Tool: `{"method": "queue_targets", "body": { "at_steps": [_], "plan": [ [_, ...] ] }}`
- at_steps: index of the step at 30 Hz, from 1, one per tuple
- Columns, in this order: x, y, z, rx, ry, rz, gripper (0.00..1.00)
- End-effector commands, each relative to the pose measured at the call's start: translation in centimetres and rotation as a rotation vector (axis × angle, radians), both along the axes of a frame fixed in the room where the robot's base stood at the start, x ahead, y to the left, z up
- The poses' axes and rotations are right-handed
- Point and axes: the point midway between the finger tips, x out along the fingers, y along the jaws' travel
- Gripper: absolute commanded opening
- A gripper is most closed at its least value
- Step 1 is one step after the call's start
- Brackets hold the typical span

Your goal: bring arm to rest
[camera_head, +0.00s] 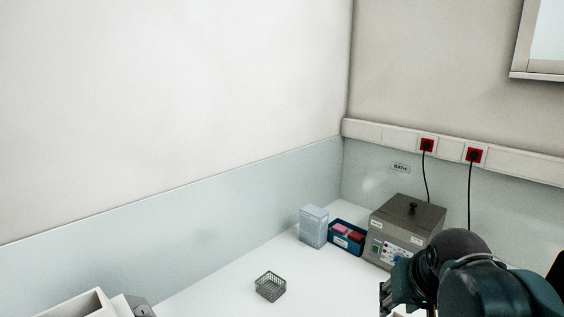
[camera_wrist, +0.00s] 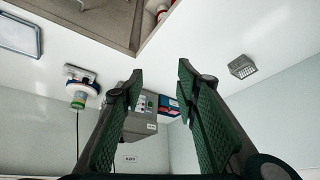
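My gripper (camera_wrist: 158,82) shows in the wrist view with its two green-padded fingers spread well apart and nothing between them. The wrist view appears upside down. In the head view my dark arm fills the lower right corner, in front of the counter, and I cannot make out the fingers clearly there. The grey bath unit (camera_head: 403,232) stands behind my arm, against the back wall. It also shows beyond the fingers in the wrist view (camera_wrist: 142,125), partly hidden by the left finger.
A wire basket (camera_head: 270,287) stands alone on the white counter. A pale blue box (camera_head: 313,227) and a blue tray (camera_head: 333,241) with pink and red items stand beside the bath. A white-and-green device (camera_wrist: 79,95) shows in the wrist view. The counter around the basket is clear.

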Motion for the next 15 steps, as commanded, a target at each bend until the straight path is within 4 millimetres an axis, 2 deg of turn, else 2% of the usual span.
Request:
{"method": "queue_targets", "body": {
  "at_steps": [6, 15],
  "plan": [
    [-2.9, 2.4, -1.3, -0.021, -0.045, 0.076, 0.31],
    [-5.6, 4.6, -2.8, -0.044, -0.096, 0.156, 0.31]
  ]
}}
